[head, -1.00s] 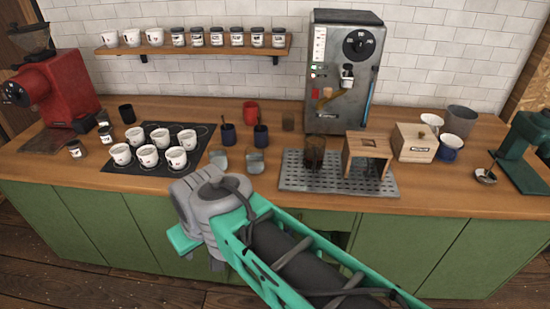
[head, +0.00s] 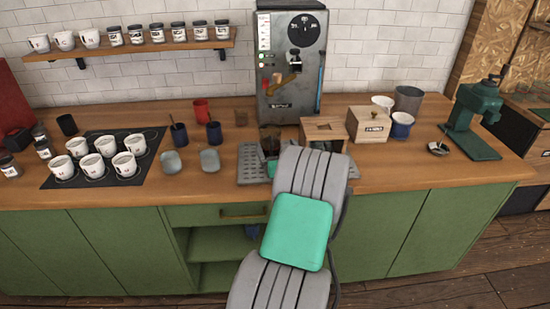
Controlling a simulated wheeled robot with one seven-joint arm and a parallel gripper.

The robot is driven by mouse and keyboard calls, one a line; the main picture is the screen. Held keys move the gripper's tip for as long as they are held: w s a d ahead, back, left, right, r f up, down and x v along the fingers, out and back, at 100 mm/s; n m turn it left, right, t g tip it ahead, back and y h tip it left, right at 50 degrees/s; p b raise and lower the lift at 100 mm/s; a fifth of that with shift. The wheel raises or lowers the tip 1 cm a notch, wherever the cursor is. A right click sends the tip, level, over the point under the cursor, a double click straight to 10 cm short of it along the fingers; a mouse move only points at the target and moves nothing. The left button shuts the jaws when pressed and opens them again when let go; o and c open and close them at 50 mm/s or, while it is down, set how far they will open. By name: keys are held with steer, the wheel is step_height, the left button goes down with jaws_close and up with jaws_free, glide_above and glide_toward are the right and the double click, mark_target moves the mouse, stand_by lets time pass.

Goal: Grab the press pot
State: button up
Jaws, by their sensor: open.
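A dark brown, see-through vessel (head: 270,138) stands on the grey drip tray (head: 250,178) in front of the coffee machine. It looks like the press pot, but I cannot make out a plunger or handle. Its lower part is partly hidden by my arm. My gripper (head: 272,167) shows only as a bit of teal just in front of the vessel, mostly hidden behind my grey wrist. It is open. I cannot tell whether its fingers are around the vessel or only beside it.
A wooden stand (head: 323,128) sits right of the vessel, with a wooden box (head: 369,126) beyond. White cups on a black mat (head: 60,183) are farther left. The grey coffee machine (head: 291,75) rises behind.

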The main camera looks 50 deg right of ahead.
mark_target(273, 140)
steer(key=shift+w+d, duration=0.15)
steer(key=shift+w, duration=0.05)
steer(key=p+x, duration=0.1)
steer(key=x, duration=0.1)
steer(key=p+x, duration=0.1)
steer(key=x, duration=0.1)
steer(key=p+x, duration=0.1)
steer(key=x, duration=0.1)
steer(key=shift+w+r+p, duration=0.3)
steer(key=shift+r+p, duration=0.05)
steer(key=shift+w+d+f, duration=0.1)
steer(key=shift+w+d, duration=0.15)
steer(key=shift+w, duration=0.05)
steer(key=shift+c, duration=0.3)
jaws_close()
steer(key=shift+r, duration=0.2)
